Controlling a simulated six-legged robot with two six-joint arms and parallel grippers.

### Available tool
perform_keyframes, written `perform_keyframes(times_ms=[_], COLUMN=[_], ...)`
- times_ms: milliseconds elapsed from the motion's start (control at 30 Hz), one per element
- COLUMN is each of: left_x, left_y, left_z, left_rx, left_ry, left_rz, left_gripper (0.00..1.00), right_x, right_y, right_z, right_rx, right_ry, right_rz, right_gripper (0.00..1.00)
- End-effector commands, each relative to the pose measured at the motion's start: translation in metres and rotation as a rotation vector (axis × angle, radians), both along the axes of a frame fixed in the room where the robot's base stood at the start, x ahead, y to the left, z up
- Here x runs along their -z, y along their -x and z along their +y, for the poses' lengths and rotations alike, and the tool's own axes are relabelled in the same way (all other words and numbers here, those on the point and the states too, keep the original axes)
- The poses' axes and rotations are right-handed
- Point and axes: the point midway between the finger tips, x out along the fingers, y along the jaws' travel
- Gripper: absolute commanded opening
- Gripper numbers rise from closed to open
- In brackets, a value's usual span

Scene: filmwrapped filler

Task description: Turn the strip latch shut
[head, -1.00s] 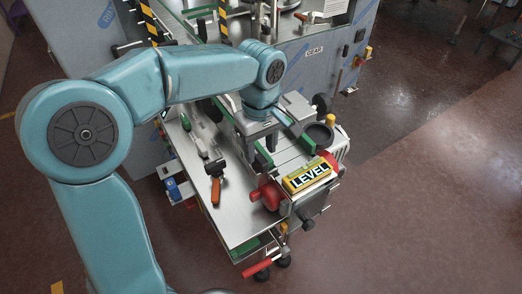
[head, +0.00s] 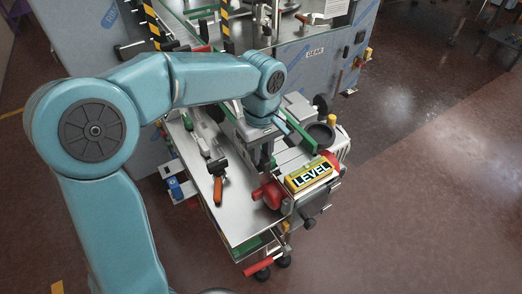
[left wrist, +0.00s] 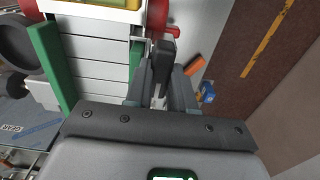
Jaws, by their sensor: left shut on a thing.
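My left gripper (head: 266,160) reaches down over the machine's slatted bed, beside the red knob and the yellow LEVEL box. In the left wrist view its fingers (left wrist: 161,88) are shut on a narrow dark grey upright piece (left wrist: 163,58), which I take to be the strip latch. The green strip (left wrist: 136,62) runs along the bed just left of the fingers in that view. The gripper hides most of the latch in the head view, so its exact angle cannot be told. My right gripper is in neither view.
The yellow LEVEL box (head: 311,174) and red knob (head: 270,194) stand close to the gripper. An orange-handled tool (head: 218,190) lies on the steel table (head: 240,222). A dark round cup (head: 320,134) is at the right. Open floor (head: 420,220) lies right of the machine.

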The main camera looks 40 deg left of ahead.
Motion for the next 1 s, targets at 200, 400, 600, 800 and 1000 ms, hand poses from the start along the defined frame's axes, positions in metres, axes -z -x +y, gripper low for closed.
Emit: perform_keyframes(times_ms=[200,400,600,800,1000], left_x=[0.0014,0.0016,0.0016,0.0017,0.0017], left_y=[0.0008,0.0007,0.0007,0.0008,0.0009], left_z=[-0.0001,-0.0001,-0.0002,-0.0002,-0.0003], left_rx=[0.094,0.255,0.446,0.636,0.826], left_ry=[0.001,0.000,0.001,0.001,0.001], left_rz=[0.004,0.004,0.004,0.004,0.004], left_gripper=[0.00,0.00,0.00,0.00,0.00], right_x=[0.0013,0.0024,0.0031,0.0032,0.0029], right_y=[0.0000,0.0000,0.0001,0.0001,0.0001], right_z=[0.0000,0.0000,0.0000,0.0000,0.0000], right_rx=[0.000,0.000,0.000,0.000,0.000], right_ry=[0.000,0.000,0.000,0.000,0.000], right_rz=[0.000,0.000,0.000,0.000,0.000], right_gripper=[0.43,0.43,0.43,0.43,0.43])
